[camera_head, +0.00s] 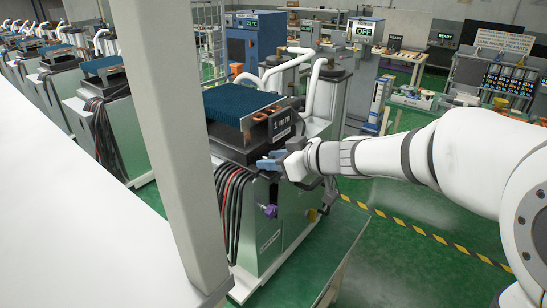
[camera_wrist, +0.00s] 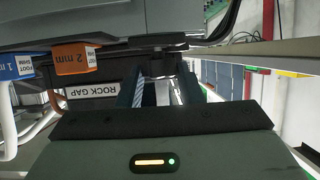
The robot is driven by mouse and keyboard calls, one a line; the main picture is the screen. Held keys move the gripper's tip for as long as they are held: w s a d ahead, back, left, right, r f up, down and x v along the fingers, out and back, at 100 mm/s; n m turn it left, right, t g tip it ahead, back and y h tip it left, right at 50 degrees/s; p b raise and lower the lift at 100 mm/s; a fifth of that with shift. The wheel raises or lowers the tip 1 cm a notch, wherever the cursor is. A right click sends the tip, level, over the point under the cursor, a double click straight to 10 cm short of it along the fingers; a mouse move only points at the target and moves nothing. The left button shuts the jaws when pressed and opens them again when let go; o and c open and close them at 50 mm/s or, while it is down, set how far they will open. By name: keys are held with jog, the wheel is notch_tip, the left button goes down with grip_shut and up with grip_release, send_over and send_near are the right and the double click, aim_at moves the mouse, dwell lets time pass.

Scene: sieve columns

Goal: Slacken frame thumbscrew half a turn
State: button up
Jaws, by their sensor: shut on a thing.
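A "ROCK GAP" label (camera_wrist: 80,95) and an orange "2 mm" tag (camera_wrist: 76,58) are beside the fingers. A pale post (camera_head: 170,130) stands at left.

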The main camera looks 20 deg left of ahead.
jog(key=g+p, duration=0.1)
jog(key=n+p, duration=0.1)
jog(key=p, duration=0.1)
jog(key=shift+w+r+n+g+p, duration=0.15)
jog(key=shift+r+n+g+p, duration=0.15)
jog(key=shift+g, duration=0.1)
jog(key=shift+w+d+n+g+y+p, duration=0.15)
jog(key=shift+n+g+y+p, duration=0.25)
jog(key=shift+n+g+p, duration=0.65)
jog(key=n+g, duration=0.2)
jog(key=n+g+p, duration=0.1)
jog(key=g, duration=0.1)
jog(key=shift+w+f, duration=0.25)
jog(key=shift+f, duration=0.1)
jog(key=shift+w+a+n+g+h, duration=0.1)
jog(key=shift+n+g+h, duration=0.4)
jog(key=shift+n+g, duration=0.55)
jog(key=shift+w+a+n+g+h, duration=0.1)
jog(key=shift+n+g+h, duration=0.4)
jog(key=shift+n+g, duration=0.45)
jog(key=o, duration=1)
jog(key=shift+s, duration=0.1)
jog(key=shift+r, duration=0.1)
